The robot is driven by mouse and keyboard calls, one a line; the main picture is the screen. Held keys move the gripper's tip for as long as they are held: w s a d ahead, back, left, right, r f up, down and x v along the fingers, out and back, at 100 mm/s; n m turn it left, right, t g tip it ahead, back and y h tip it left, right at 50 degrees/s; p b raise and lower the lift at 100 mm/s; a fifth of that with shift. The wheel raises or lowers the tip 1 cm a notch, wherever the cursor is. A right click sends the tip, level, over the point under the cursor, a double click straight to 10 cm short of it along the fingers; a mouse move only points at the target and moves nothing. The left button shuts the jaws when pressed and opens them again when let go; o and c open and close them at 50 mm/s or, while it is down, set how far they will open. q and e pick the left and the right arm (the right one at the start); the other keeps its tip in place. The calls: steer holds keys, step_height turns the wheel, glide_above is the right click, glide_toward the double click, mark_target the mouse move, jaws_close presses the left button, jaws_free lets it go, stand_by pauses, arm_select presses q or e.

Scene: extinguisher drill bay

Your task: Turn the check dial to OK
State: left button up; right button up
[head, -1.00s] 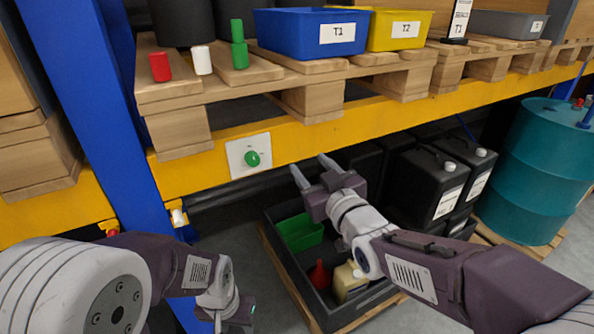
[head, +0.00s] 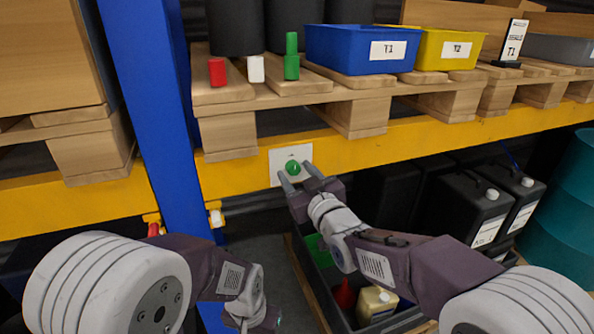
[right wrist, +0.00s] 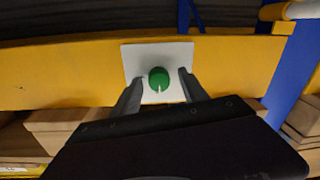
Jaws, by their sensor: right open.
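The green check dial (head: 293,167) sits on a white plate (head: 277,155) fixed to the yellow beam. In the right wrist view the dial (right wrist: 159,79) shows a pale pointer line, toward the bottom of that picture. The plate's lettering is too small to read. My right gripper (head: 299,176) is open, its fingers pointing at the dial. In the wrist view its fingers (right wrist: 158,88) are on either side of the dial, with gaps between. My left arm's gripper (head: 262,318) is low at the left and its fingers are not clearly visible.
A wooden pallet (head: 228,131) above the beam carries red, white and green pieces, a blue bin (head: 340,65) and a yellow bin (head: 435,65). A blue upright (head: 150,100) stands left of the dial. A dark tray (head: 335,318) with containers lies below.

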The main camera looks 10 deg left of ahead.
steer(key=shift+w+d, duration=0.15)
jaws_close()
steer(key=m+b, duration=0.3)
steer(key=shift+f, duration=0.25)
steer(key=m+b, duration=0.3)
steer(key=m, duration=0.3)
steer(key=shift+b, duration=0.4)
steer(key=m+b, duration=0.1)
steer(key=m, duration=0.1)
steer(key=m+b, duration=0.1)
steer(key=m, duration=0.1)
steer(key=m+b, duration=0.2)
steer(key=shift+s+a+t, duration=0.2)
steer(key=shift+a+t, duration=0.05)
steer(key=shift+t, duration=0.15)
steer(key=shift+r+m+b, duration=0.15)
steer(key=shift+m+b, duration=0.85)
steer(key=shift+m, duration=0.7)
